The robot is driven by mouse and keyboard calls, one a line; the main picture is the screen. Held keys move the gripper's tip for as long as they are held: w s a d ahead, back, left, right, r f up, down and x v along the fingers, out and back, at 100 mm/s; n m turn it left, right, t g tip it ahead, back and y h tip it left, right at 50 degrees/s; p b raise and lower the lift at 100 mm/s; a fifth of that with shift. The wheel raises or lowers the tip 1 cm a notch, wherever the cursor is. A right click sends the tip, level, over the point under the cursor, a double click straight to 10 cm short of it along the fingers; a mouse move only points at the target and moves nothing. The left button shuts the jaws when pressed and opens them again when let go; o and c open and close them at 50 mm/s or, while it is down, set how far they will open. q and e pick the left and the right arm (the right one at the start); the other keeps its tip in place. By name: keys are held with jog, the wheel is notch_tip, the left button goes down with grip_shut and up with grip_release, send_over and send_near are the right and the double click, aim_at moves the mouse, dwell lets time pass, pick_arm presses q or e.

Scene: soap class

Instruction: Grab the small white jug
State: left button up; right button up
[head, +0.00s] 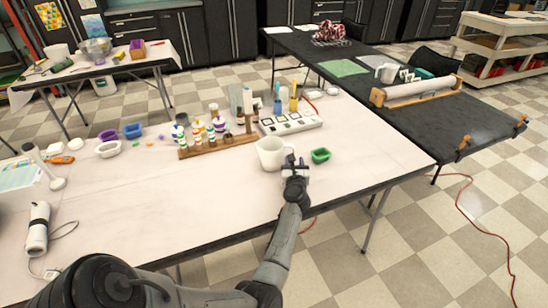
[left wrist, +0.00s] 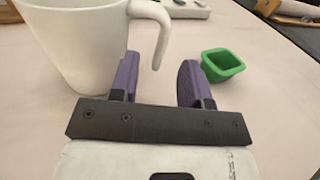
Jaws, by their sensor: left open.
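The small white jug (head: 271,153) stands upright on the pale table, near its front edge, with its handle towards the right. In the left wrist view the jug (left wrist: 75,50) fills the upper left, and its handle (left wrist: 158,25) curves down over the gap between my fingers. My left gripper (head: 296,166) is beside the jug on the handle side. In the left wrist view its purple fingers (left wrist: 160,72) are apart, with nothing gripped. I cannot tell how deep the handle sits between them. My right gripper is not in view.
A small green mould (head: 320,155) is just right of my left gripper. A wooden rack (head: 215,143) with several small bottles and a white panel with square pads (head: 290,123) stand behind the jug.

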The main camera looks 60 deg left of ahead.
pick_arm(q)
jog(key=shift+w+a+f+b, duration=0.1)
jog(key=shift+w+a+b, duration=0.2)
jog(key=shift+a, duration=0.3)
jog(key=b+x, duration=0.1)
jog(key=x, duration=0.2)
jog(key=shift+w+a+b, duration=0.1)
jog(key=shift+a+b, duration=0.05)
jog(key=shift+b, duration=0.15)
jog(key=shift+w+a, duration=0.25)
jog(key=shift+a, duration=0.2)
grip_shut()
